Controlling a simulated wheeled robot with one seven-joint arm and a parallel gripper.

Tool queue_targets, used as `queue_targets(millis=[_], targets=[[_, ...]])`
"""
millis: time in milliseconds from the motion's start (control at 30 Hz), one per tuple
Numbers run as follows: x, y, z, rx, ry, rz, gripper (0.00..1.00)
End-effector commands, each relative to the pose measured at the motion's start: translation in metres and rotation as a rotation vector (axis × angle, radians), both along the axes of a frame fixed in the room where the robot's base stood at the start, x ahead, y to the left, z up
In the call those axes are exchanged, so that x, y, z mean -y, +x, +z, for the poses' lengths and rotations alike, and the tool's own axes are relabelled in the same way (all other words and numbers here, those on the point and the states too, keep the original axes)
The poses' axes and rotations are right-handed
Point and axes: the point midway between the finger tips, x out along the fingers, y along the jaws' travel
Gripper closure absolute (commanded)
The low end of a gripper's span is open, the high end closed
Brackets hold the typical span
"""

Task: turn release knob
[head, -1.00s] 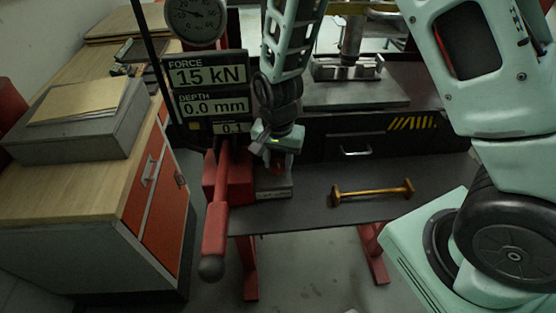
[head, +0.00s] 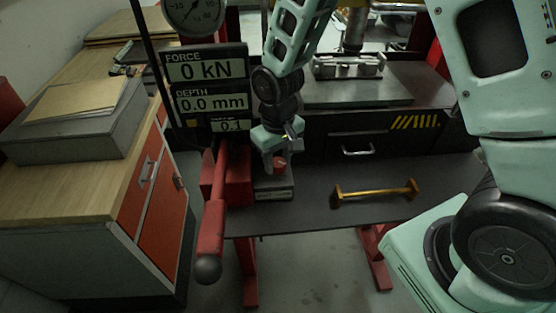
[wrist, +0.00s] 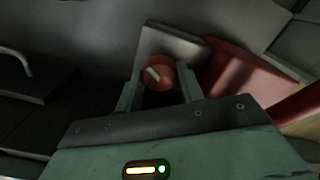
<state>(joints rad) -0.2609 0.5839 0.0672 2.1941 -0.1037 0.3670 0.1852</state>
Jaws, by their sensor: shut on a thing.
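The release knob (wrist: 158,73) is round and red with a pale pointer mark, seen between my gripper's two fingers in the wrist view. In the head view the red knob (head: 281,166) shows partly behind the fingers, above a small grey block (head: 274,190). My gripper (wrist: 160,84) is shut on the knob, one finger on each side. In the head view my gripper (head: 280,160) points down at the front of the press. The display (head: 207,88) reads 0 kN force and 0.0 mm depth.
A red lever (head: 212,225) with a black ball end juts forward just left of my gripper. A brass-coloured bar (head: 376,193) lies on the dark shelf to the right. A wooden-topped cabinet (head: 75,195) stands at the left.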

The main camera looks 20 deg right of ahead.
Motion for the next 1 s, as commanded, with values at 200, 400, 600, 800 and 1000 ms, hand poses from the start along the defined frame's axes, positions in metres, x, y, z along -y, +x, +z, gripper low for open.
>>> queue_targets(millis=[200,400,600,800,1000], targets=[[0.0001,0.0013,0.0007,0.004,0.001,0.183,0.85],[0.0,0.0011,0.001,0.003,0.001,0.313,0.85],[-0.0002,0.0011,0.0011,0.003,0.001,0.396,0.85],[-0.0002,0.0012,0.0012,0.003,0.001,0.432,0.85],[-0.0003,0.0012,0.0012,0.004,0.0,0.441,0.85]])
